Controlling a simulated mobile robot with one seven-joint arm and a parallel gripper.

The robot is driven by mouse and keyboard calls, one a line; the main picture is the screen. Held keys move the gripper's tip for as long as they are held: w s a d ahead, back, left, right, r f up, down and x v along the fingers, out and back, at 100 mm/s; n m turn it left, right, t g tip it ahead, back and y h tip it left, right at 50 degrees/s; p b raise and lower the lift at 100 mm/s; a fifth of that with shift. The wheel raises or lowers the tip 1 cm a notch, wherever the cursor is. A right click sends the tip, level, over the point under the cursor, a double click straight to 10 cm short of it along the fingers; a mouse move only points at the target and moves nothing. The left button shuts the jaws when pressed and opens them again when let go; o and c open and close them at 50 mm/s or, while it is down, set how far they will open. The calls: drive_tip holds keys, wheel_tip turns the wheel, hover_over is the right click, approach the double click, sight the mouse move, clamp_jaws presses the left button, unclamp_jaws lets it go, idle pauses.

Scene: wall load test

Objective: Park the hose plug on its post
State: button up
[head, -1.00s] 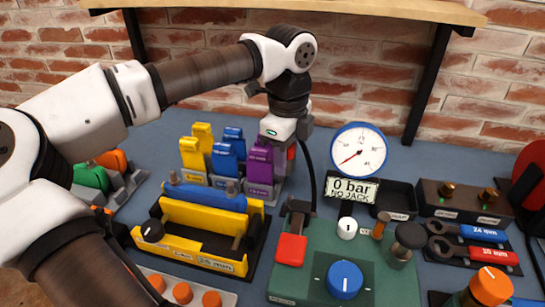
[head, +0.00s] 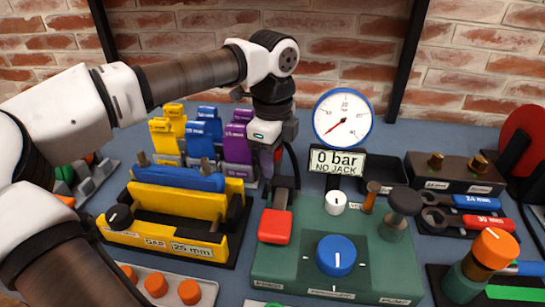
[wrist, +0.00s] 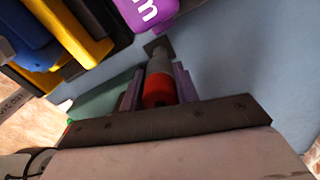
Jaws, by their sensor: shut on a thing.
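My gripper (head: 266,160) hangs pointing down behind the green pump block (head: 270,258), just right of the purple wedges. In the wrist view its two fingers (wrist: 157,90) are shut on the red hose plug (wrist: 159,91). A little red of the plug also shows at the gripper in the head view (head: 277,156). A grey cylinder (wrist: 157,66) lies in line beyond the red part, with a dark square plate (wrist: 158,46) past it. I cannot tell whether this is the post, or whether plug and plate touch. A black hose (head: 293,160) curves down beside the gripper.
Yellow, blue and purple wedges (head: 238,145) stand close left of the gripper. A yellow jack with a blue top (head: 180,178) lies in front of them. The gauge (head: 343,118) and its "0 bar NO JACK" display (head: 337,161) stand to the right.

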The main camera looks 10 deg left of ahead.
drive_tip(key=shift+f, duration=0.2)
drive_tip(key=shift+f+b, duration=1.1)
drive_tip(key=shift+b, duration=0.05)
drive_tip(key=o, duration=1.5)
drive_tip(key=shift+r+p, duration=2.6)
drive_tip(key=shift+r, duration=1.45)
